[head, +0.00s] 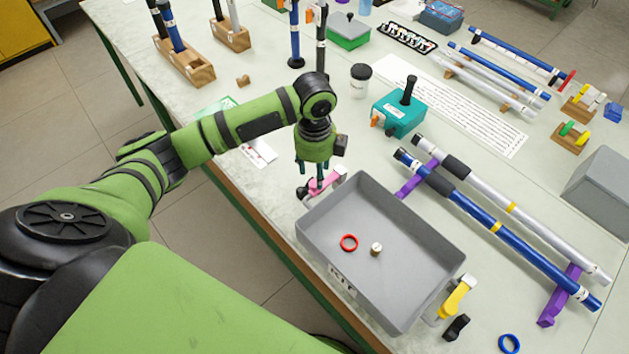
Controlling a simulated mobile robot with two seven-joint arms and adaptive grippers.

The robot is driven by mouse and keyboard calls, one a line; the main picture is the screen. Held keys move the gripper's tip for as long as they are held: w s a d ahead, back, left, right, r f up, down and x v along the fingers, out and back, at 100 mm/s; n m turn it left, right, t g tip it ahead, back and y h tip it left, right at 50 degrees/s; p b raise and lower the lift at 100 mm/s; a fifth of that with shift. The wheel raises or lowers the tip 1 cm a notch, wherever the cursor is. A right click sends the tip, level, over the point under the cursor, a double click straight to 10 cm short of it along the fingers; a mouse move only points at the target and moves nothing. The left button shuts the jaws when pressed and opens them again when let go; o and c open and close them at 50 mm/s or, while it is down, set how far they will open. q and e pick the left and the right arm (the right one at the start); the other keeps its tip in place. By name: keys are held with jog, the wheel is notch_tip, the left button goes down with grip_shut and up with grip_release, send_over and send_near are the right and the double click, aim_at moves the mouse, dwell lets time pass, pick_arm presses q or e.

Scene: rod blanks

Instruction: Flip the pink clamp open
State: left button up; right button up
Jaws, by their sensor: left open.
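The pink clamp (327,183) sits at the upper-left corner of the grey tray (395,212), on the table. It is partly hidden by my left gripper (309,174), which reaches down over it with its fingers open. I cannot tell whether the fingers touch the clamp, nor clearly how its lever stands. My right gripper is not in view.
The tray holds a red ring (349,243) and a small pale cylinder (376,249). A yellow clamp (455,297) is at its lower-right corner. A teal box (399,115) stands behind. Blue and silver rods (520,246) lie on purple supports at right.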

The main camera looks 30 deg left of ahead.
aim_at(314, 183)
pick_arm(q)
jog(key=shift+w+a+r, duration=0.15)
jog(key=shift+a+r, duration=0.05)
jog(key=shift+a, duration=0.15)
jog(key=shift+f, duration=0.2)
notch_tip(314, 183, down, 7)
jog(key=shift+w+r+p, duration=0.1)
jog(key=shift+r+p, duration=0.1)
jog(key=shift+p, duration=0.85)
grip_shut()
